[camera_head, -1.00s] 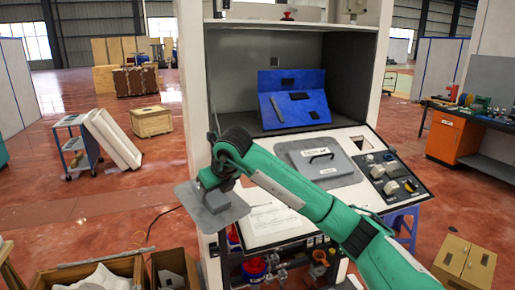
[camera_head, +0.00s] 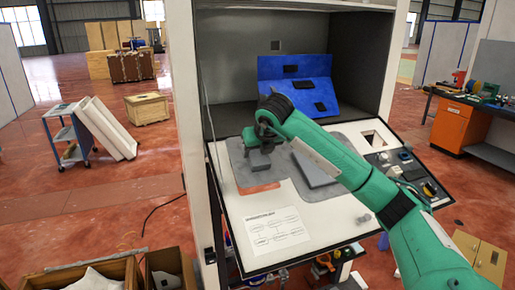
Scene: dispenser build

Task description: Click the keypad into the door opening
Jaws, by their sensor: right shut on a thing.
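My right gripper (camera_head: 264,136), at the end of the green arm from the right, is over the left part of the sloped work surface. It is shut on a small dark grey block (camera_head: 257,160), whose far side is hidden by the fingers. I cannot tell if this block is the keypad. A grey plate (camera_head: 236,157) lies around and below the block, with a reddish patch at its lower edge; I cannot tell if it is the door. A blue stand (camera_head: 285,63) behind has dark slots or parts on it. My left gripper is not in view.
A second grey plate (camera_head: 318,172) is partly hidden under my arm. Dark controls (camera_head: 408,172) sit at the right of the surface. A printed sheet (camera_head: 275,229) lies at the front left, with bare white surface beside it.

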